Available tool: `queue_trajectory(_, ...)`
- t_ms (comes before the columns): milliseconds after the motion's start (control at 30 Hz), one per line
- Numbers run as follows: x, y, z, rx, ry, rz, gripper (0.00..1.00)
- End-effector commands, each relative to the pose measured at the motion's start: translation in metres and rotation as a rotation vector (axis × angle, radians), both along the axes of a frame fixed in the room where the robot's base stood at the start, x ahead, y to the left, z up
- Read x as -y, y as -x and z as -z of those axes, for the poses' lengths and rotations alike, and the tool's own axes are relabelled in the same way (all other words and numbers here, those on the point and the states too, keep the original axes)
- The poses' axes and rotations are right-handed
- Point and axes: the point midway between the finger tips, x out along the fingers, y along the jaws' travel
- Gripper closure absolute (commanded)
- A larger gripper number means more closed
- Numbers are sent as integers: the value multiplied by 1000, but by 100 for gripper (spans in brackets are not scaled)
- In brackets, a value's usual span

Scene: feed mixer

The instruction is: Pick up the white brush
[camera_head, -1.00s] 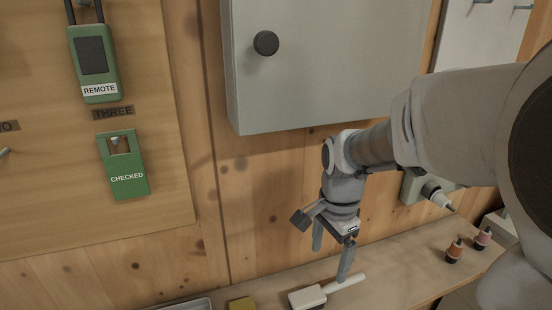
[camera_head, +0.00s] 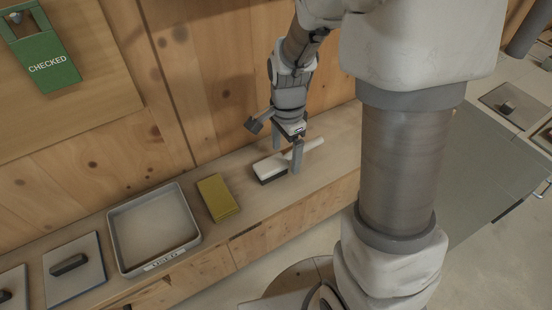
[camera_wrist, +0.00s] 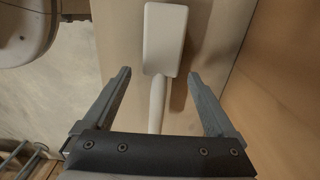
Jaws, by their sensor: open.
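The white brush (camera_head: 270,168) lies on the wooden shelf, with its wide head to the left and its handle pointing right toward the wall side. It has dark bristles beneath. My gripper (camera_head: 287,160) is open over the brush, its fingers pointing down near where head and handle meet. In the wrist view the brush (camera_wrist: 164,40) lies between the two spread fingers of my gripper (camera_wrist: 161,75), handle running toward the palm. Both fingers appear clear of it; exact height above it is hard to tell.
On the shelf (camera_head: 262,204) left of the brush are a yellow sponge-like block (camera_head: 217,197) and a grey tray (camera_head: 118,237) with a label. Further left is a square lid with a dark handle (camera_head: 70,264). The wooden wall (camera_head: 215,85) stands close behind.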

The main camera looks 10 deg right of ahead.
Motion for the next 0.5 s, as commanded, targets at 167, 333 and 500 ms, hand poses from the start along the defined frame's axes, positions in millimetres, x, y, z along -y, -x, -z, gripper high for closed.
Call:
queue_trajectory(167, 0, 0, 19, 0, 0, -1, 9)
queue_trajectory(333, 0, 0, 20, 1, 0, -1, 9)
queue_trajectory(500, 0, 0, 20, 1, 0, -1, 27)
